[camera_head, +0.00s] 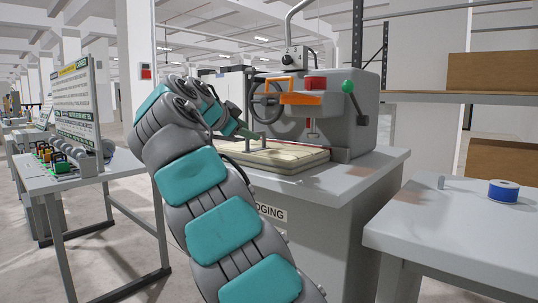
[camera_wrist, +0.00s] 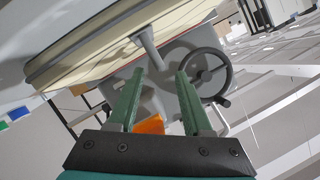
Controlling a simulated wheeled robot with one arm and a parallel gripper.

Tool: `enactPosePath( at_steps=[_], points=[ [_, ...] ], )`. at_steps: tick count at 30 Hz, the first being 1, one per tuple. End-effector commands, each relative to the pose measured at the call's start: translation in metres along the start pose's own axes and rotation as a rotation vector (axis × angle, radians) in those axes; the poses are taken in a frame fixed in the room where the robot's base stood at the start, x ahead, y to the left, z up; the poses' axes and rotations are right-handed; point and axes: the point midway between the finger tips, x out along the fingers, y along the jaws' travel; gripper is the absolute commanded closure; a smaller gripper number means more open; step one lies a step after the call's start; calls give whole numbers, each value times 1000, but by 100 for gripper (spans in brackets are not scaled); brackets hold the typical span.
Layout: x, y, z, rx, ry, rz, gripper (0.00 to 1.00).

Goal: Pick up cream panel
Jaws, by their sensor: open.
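The cream panel (camera_head: 290,154) lies flat on the bed of the grey machine in the head view. In the wrist view the panel (camera_wrist: 112,40) shows at the top as a cream layer with a dark edge, tilted across the picture. A grey bracket (camera_head: 263,136) stands up at the panel's near left part. My gripper (camera_head: 248,135) is at the panel's left side, close to this bracket. In the wrist view my gripper (camera_wrist: 157,78) has its two green fingers apart. A grey post (camera_wrist: 147,52) shows just beyond and between the fingertips, and whether they touch it cannot be told.
A side table (camera_head: 450,220) at right holds a blue spool (camera_head: 503,191). A table with padlocks (camera_head: 50,155) stands at left.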

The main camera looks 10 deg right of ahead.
Motion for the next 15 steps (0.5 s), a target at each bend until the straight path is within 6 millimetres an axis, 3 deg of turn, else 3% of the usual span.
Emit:
enactPosePath(
  at_steps=[6, 14, 15],
  points=[
    [30, 1, -1, -1, 0, 3, 50],
    [34, 1, 0, -1, 0, 0, 50],
    [34, 1, 0, -1, 0, 0, 55]
  ],
)
